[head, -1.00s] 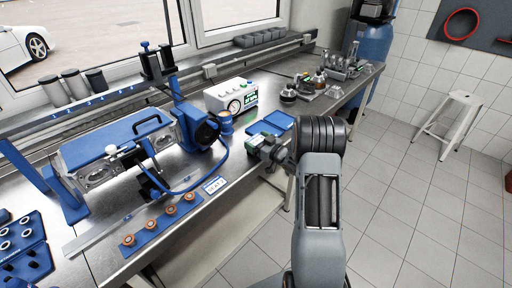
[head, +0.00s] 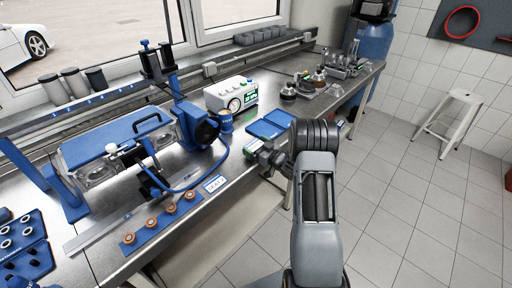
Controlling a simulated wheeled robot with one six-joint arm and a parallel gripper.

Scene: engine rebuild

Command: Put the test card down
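A small white card with a blue edge and dark print (head: 215,184) lies flat at the bench's front edge; it may be the test card, but I cannot read it. My gripper (head: 255,150) is over the front edge of the bench, right of that card and apart from it. A small greenish piece shows at its tip; I cannot tell whether it is a held thing or part of the gripper. The fingers are too small and too hidden by my wrist to show their opening. A flat blue tray or pad (head: 270,124) lies just beyond my gripper.
A white instrument with a dial and green screen (head: 232,95) and a blue cup (head: 225,122) stand behind. The blue engine rig (head: 125,145) with a looping hose fills the left. Copper-coloured rings (head: 171,208) sit on a blue strip in front. Glassware (head: 345,68) stands far right.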

